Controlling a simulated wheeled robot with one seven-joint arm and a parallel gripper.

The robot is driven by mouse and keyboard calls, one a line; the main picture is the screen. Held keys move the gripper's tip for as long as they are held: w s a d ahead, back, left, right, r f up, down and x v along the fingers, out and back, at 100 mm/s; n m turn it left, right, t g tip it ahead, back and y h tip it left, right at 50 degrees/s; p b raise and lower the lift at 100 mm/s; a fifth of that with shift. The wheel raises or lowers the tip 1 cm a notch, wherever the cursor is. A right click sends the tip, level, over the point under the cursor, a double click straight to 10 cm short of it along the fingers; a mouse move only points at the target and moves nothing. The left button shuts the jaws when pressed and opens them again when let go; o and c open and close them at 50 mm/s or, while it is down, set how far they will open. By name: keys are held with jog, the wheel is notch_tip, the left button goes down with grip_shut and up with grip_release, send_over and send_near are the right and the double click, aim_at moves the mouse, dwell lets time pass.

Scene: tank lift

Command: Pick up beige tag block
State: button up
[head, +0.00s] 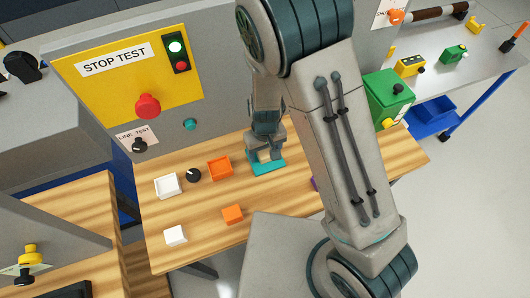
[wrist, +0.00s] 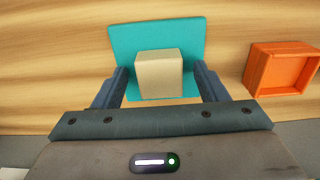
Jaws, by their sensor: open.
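The beige tag block (wrist: 159,73) stands on a teal mat (wrist: 115,38) on the wooden table. My gripper (wrist: 160,82) is open, with one finger on each side of the block and visible gaps between the fingers and the block. In the head view my gripper (head: 266,150) is low over the teal mat (head: 265,168). There the block (head: 264,156) shows only in part between the fingers.
An orange tray (head: 219,167) is beside the mat, with a black knob (head: 193,175) and a white tray (head: 168,185) further left. An orange block (head: 232,213) and a white block (head: 175,235) lie nearer.

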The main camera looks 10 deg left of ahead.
jog(key=c, duration=1.1)
